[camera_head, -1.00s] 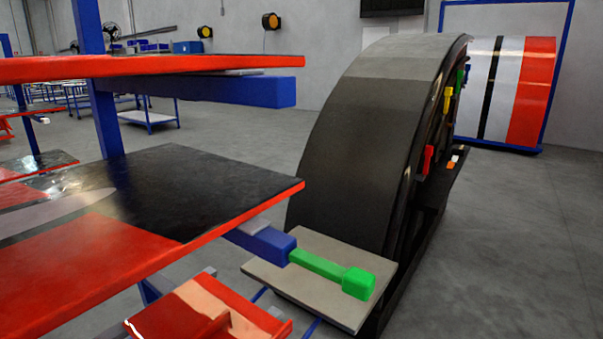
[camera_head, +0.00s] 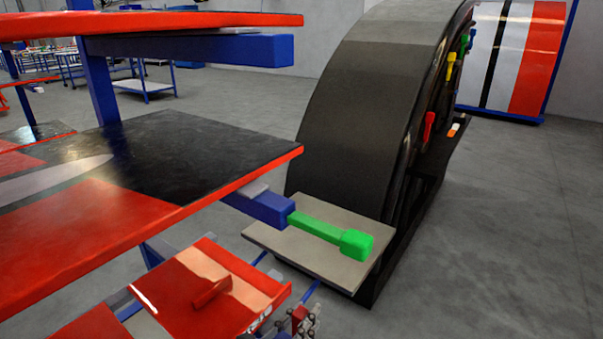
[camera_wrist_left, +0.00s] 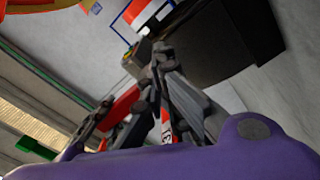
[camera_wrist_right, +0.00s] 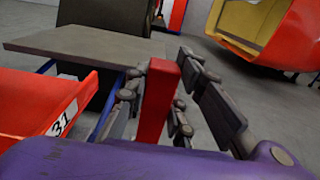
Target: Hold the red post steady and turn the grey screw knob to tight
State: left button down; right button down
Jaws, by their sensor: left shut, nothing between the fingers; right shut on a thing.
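In the right wrist view, the red post (camera_wrist_right: 157,100) stands upright between the fingers of my right gripper (camera_wrist_right: 160,76), which is shut on it. In the head view, the dark fingers of my right gripper (camera_head: 302,322) show at the bottom edge, beside the corner of a red panel. In the left wrist view, my left gripper (camera_wrist_left: 150,90) is shut with nothing held. Red parts and a white "31" marking show behind its fingers. I cannot make out the grey screw knob in any view.
Red-edged shelves (camera_head: 190,165) stand at left; a large dark curved shell (camera_head: 365,110) stands behind.

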pick_arm(q)
jog(key=shift+w+d+r, duration=0.15)
jog(key=shift+w+r, duration=0.1)
jog(key=shift+r, duration=0.15)
jog(key=f+v, duration=0.1)
jog(key=v, duration=0.5)
jog(key=shift+s, duration=0.3)
jog(key=shift+d, duration=0.1)
pick_arm(e)
jog(key=c, duration=1.4)
grip_release()
jog(key=shift+c, duration=0.2)
